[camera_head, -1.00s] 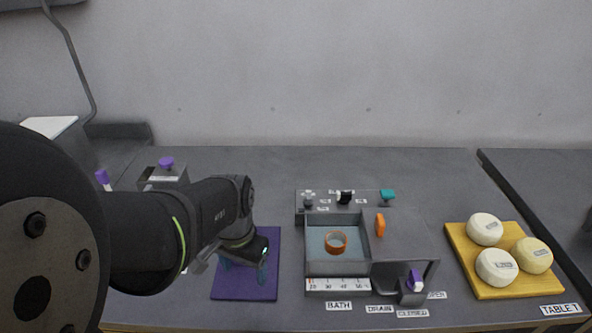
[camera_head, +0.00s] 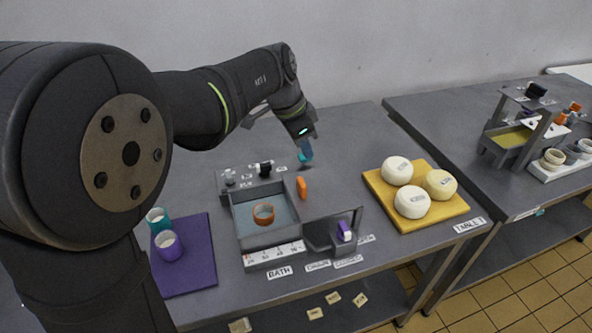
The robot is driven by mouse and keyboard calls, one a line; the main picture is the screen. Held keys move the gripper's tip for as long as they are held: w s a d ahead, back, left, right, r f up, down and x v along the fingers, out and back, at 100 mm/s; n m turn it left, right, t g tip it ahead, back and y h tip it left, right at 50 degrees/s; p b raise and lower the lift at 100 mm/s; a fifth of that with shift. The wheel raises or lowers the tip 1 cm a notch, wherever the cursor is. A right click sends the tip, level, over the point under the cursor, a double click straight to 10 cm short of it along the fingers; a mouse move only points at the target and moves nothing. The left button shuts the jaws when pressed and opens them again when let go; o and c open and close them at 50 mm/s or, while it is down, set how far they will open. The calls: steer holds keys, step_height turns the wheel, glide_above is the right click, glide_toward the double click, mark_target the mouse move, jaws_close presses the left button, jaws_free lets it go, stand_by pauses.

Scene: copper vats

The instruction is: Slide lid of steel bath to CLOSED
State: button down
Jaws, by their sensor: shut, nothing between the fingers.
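The steel bath (camera_head: 240,228) is a grey box with an open top, and a copper-brown ring (camera_head: 263,213) lies inside it. Its grey lid (camera_head: 325,203) sits to the right of the opening, leaving the opening uncovered. An upright orange handle (camera_head: 302,187) stands at the lid's left side. My gripper (camera_head: 305,153) points down behind the orange handle, apart from it, near the bath's back right corner. It is shut and holds nothing. The small CLOSED label (camera_head: 348,261) lies on the table in front. A teal knob at the back is hard to tell from my fingertips.
A black knob (camera_head: 264,168) stands behind the bath and a purple handle (camera_head: 345,231) at its front right. A purple mat (camera_head: 190,275) with two cups is at left. Another table stands further right.

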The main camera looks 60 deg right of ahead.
steer(key=s+d, duration=0.1)
glide_above(312, 192)
steer(key=s+d, duration=0.2)
steer(key=shift+m, duration=0.3)
step_height(312, 192, down, 9)
steer(key=shift+w+a+r, duration=0.1)
steer(key=shift+w+a, duration=0.9)
steer(key=shift+w, duration=0.05)
steer(key=shift+w+a, duration=0.45)
steer(key=w+a, duration=1.1)
steer(key=shift+w+a, duration=0.15)
